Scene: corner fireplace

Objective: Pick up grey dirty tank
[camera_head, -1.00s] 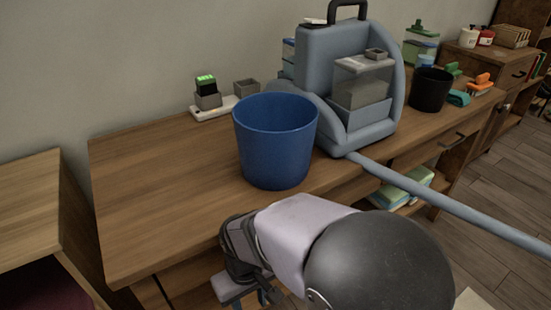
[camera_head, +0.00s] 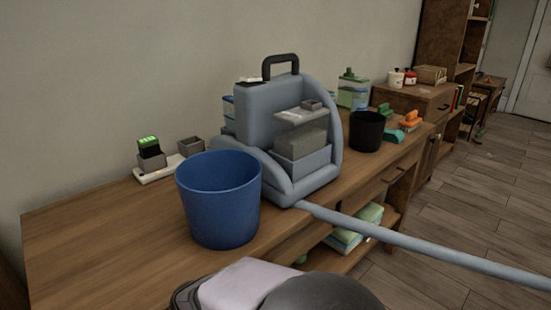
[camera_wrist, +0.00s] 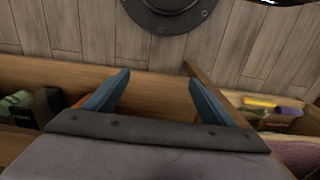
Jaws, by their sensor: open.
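A grey see-through tank (camera_head: 300,141) sits in the front recess of a blue-grey upright machine (camera_head: 262,125) with a black top handle. The machine stands on the wooden desk. My gripper (camera_wrist: 158,86) shows in the wrist view with its two blue fingers spread apart and nothing between them. It faces the desk's open wooden compartments and the floor, and the tank is not in that view. In the head view only part of my arm shows at the bottom edge, and the gripper is hidden.
A blue bucket (camera_head: 218,200) stands left of the machine, near the front edge of the desk (camera_head: 95,235). A hose (camera_head: 420,246) runs from the machine to the right. A black bin (camera_head: 367,131) and brushes (camera_head: 411,119) stand to the right. The left desktop is clear.

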